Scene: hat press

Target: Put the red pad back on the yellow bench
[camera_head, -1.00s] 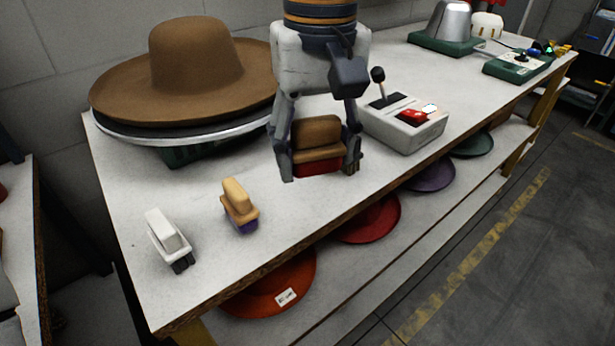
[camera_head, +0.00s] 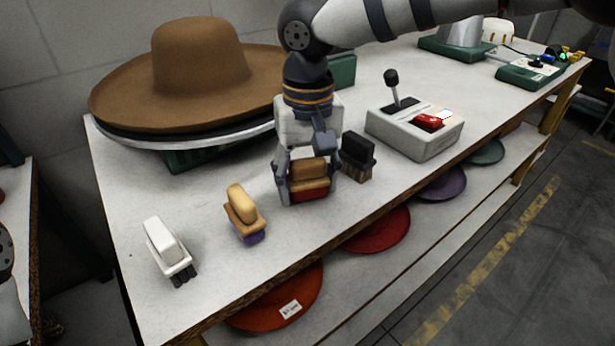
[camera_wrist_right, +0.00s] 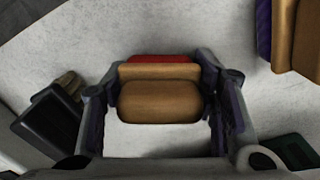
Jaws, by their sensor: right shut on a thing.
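The red pad is a tan wooden-handled block (camera_head: 308,170) with a red underside; its handle also shows in the right wrist view (camera_wrist_right: 160,100). My right gripper (camera_head: 308,194) points down and is shut on it, one finger on each side. The pad is upright, at or just above the pale top of the yellow-legged bench (camera_head: 340,215). I cannot tell whether it touches the top. It is in line between the purple pad (camera_head: 243,213) and the black pad (camera_head: 358,155). My left gripper is not in view.
A white brush (camera_head: 168,248) stands at the left end of the row. A brown hat (camera_head: 205,70) sits on a round press behind. A grey control box (camera_head: 415,130) with lever is to the right. Coloured discs, including a red one (camera_head: 378,230), lie on the lower shelf.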

